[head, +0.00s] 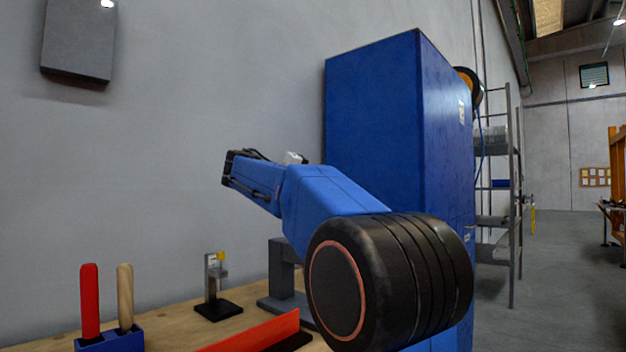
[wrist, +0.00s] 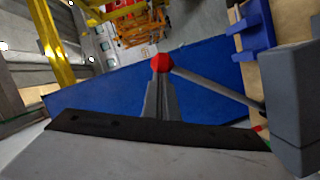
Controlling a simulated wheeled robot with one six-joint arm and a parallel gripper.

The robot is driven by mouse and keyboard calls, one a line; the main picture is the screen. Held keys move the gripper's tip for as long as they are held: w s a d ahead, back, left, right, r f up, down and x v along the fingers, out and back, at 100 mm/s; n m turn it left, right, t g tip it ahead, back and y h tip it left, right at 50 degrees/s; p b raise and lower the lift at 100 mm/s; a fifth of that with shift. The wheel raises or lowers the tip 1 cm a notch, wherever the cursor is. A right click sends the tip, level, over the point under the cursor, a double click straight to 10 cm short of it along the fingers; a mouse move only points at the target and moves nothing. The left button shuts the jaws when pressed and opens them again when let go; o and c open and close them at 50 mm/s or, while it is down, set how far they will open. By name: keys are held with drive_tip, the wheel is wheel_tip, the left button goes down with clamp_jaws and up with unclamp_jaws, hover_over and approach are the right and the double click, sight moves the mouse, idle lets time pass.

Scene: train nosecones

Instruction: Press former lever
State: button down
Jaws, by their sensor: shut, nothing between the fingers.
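In the wrist view the lever (wrist: 215,86) is a thin grey rod ending in a red ball knob (wrist: 162,62). It runs right to a grey block (wrist: 292,110), which looks like the former's body. My gripper (wrist: 161,80) is shut and empty, with its fingertips right at the red knob; I cannot tell whether they touch it. In the head view a grey stand (head: 283,280) on the bench, likely the former, is partly hidden behind my arm. The lever and my fingertips cannot be made out there.
A wooden bench (head: 190,325) carries a blue holder (head: 112,342) with a red and a wooden handle, a small stand (head: 216,285) and a red bar (head: 255,332). A tall blue cabinet (head: 372,130) stands behind my arm. Open floor (head: 560,280) lies at right.

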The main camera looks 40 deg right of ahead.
drive_tip(key=s+f+m+t+y, duration=0.1)
drive_tip(key=s+f+m, duration=0.4)
drive_tip(key=s+f, duration=0.4)
drive_tip(key=shift+s+d+f+t, duration=0.3)
drive_tip(key=shift+s+f+t, duration=0.1)
drive_tip(key=shift+f, duration=1.35)
